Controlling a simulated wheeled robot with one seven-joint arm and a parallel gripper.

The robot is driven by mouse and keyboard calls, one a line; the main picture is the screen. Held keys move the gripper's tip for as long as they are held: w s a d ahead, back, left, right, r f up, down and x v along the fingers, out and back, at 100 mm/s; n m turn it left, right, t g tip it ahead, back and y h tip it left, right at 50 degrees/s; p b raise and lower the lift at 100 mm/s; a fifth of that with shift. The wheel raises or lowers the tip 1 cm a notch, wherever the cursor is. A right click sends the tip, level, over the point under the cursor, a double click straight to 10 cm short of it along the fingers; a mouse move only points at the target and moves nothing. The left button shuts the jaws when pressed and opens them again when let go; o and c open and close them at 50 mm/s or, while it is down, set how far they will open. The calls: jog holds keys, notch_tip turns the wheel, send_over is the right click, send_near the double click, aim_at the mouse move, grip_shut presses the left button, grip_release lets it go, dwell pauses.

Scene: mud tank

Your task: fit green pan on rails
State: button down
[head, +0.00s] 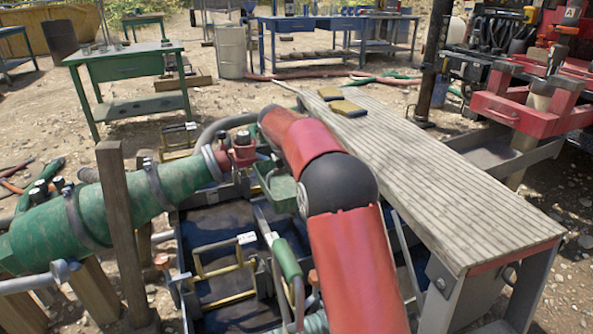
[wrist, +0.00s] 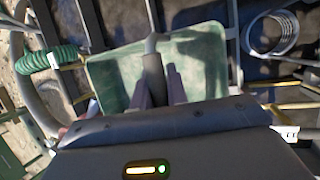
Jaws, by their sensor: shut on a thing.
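The green pan (wrist: 208,58) is a shallow rectangular tray with a grey bar-like handle (wrist: 153,65). My gripper (wrist: 160,88) is shut on this handle, one dark finger on each side. In the head view the pan (head: 281,192) shows just left of my red arm, over the far part of the dark tank (head: 205,225). My gripper is hidden there behind the arm. Grey rail-like bars run beside the pan in the wrist view, one on the left (wrist: 90,25) and one on the right (wrist: 234,45). Whether the pan touches them I cannot tell.
A large green pipe (head: 110,208) and wooden post (head: 122,230) stand left of the tank. A green-gripped lever (head: 287,260) rises in front. A metal coil (wrist: 272,32) lies right of the pan.

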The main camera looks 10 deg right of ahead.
jog(key=shift+f+b, duration=1.4)
jog(key=shift+f, duration=2.05)
jog(key=shift+f, duration=0.35)
jog(key=shift+f+b, duration=0.6)
jog(key=shift+f, duration=0.9)
jog(key=shift+f, duration=0.6)
jog(key=c, duration=1.3)
grip_release()
jog(key=v, duration=0.7)
jog(key=shift+s+a+r+p, duration=0.15)
jog(key=shift+r+p, duration=0.2)
jog(key=shift+p, duration=0.05)
